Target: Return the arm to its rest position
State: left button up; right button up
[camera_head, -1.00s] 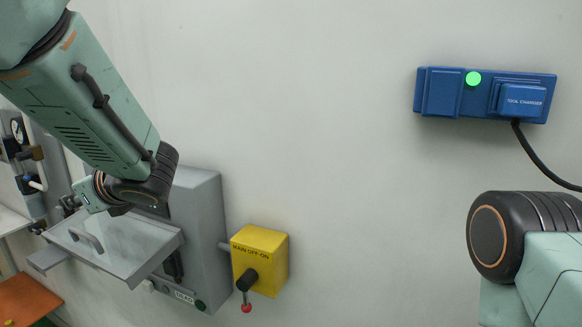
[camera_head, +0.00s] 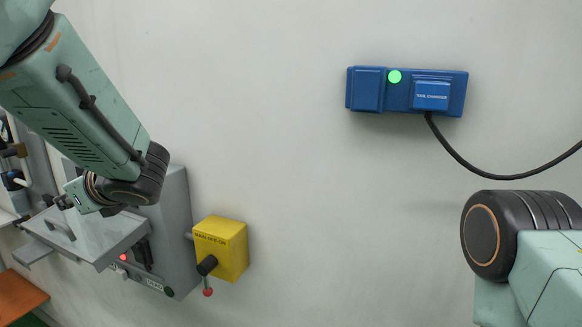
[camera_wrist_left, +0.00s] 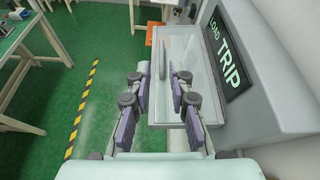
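My left gripper (camera_head: 60,203) is at the lower left of the head view, just above the flat open lid (camera_head: 82,240) of a grey wall box (camera_head: 178,235). In the left wrist view its purple-padded fingers (camera_wrist_left: 159,85) are spread, with nothing gripped between them. The lid (camera_wrist_left: 176,55) with its handle shows beyond and between the fingers. I cannot tell whether they touch it. My left arm stretches down from the upper left. Part of my right arm shows at the right edge, but its gripper is outside the view.
A yellow switch box (camera_head: 222,248) with a red-tipped lever sits beside the grey box. A blue tool changer unit (camera_head: 367,91) with a green light and black cable (camera_head: 470,172) is on the wall. A display (camera_wrist_left: 229,55) reads "LOAD TRIP". Green floor (camera_wrist_left: 110,100) lies left.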

pick_arm(q)
jog(key=s+d+f+n+g+h+b, duration=0.1)
jog(key=s+d+f+n+h+b, duration=0.2)
jog(key=d+f, duration=0.6)
jog(key=s+d+f+n+h+b, duration=0.15)
jog(key=d+f+n+h, duration=0.35)
jog(key=f, duration=0.8)
jog(key=s+d+f+n+g+h+b, duration=0.15)
jog(key=s+d+f+n+h, duration=0.35)
jog(key=f, duration=0.6)
jog(key=s+a+f+n+g+b, duration=0.1)
jog(key=s+f+n+b, duration=0.3)
jog(key=s+f+b, duration=0.3)
jog(key=s+a+f+n+g+b, duration=0.1)
jog(key=s+f+n+b, duration=0.3)
jog(key=s+f, duration=1.4)
notch_tip(320, 180, down, 6)
jog(key=g+b, duration=0.1)
jog(key=b, duration=0.2)
jog(key=shift+a+r+n+y, duration=0.2)
jog(key=shift+r+n+y, duration=0.1)
jog(key=shift+n, duration=0.1)
pick_arm(e)
notch_tip(320, 180, down, 20)
jog(key=shift+w+d+f, duration=0.15)
jog(key=shift+d, duration=0.2)
pick_arm(q)
jog(key=shift+s, duration=0.1)
